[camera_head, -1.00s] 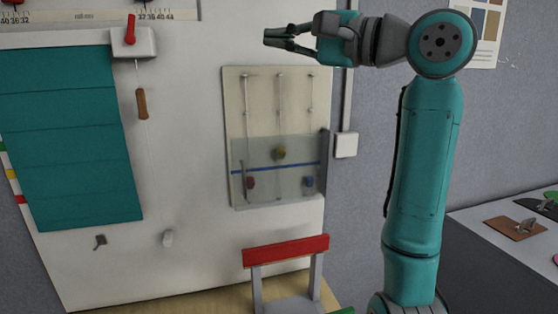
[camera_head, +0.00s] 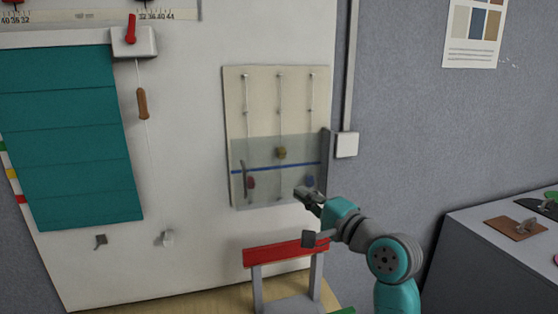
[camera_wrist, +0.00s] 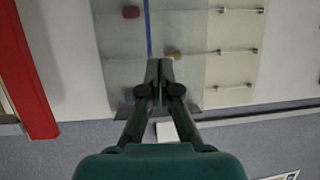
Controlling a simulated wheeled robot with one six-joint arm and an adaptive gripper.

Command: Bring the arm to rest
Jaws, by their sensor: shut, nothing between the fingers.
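My gripper (camera_head: 306,194) is low in front of the lower right corner of the cream panel (camera_head: 262,100) in the head view. The arm is folded down at the right, with its teal wrist and elbow low in the picture. In the wrist view my gripper (camera_wrist: 159,70) has its two dark fingers together and holds nothing. The panel's clear cover and blue line (camera_wrist: 148,30) show beyond the fingertips. I cannot tell how far the fingertips are from the panel.
A red-topped frame (camera_head: 287,250) stands just below and left of my gripper; its red bar also shows in the wrist view (camera_wrist: 28,75). A teal blind (camera_head: 70,140) hangs at the left. A grey cabinet (camera_head: 470,240) stands at the right.

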